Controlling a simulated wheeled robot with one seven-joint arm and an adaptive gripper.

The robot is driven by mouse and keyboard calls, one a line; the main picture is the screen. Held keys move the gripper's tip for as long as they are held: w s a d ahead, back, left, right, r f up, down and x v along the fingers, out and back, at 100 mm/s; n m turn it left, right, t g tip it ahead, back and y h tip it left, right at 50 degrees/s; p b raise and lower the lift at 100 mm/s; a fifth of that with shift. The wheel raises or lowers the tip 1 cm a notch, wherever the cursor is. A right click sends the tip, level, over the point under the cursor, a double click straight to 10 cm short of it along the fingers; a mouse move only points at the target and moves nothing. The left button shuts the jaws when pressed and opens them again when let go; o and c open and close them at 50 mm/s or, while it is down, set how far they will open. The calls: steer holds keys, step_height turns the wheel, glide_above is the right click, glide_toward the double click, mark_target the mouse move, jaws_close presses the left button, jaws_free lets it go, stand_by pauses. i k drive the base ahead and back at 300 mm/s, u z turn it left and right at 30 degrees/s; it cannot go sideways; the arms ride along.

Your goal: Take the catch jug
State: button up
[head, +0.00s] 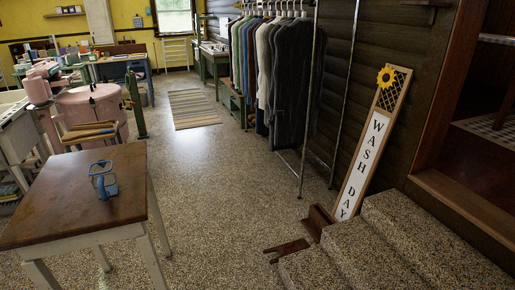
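A small blue vessel-like object (104,187), which looks like the catch jug, stands on the brown wooden table (60,212) at the lower left. It has a blue ring or rim at the top and a more solid blue part below. The middle looks see-through, and its exact shape is too small to tell. Nothing touches it except the tabletop. My gripper is not in view.
A pink washer tub (92,112) stands behind the table. Stone steps (375,240) and a "WASH DAY" sign (372,145) are at the right. A clothes rack (290,80) stands at centre back.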

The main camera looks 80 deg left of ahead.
mark_target(102, 174)
steer(key=u, duration=4.4)
steer(key=k, duration=1.2)
steer(key=u, duration=1.05)
steer(key=i, duration=1.35)
steer(key=z, duration=0.85)
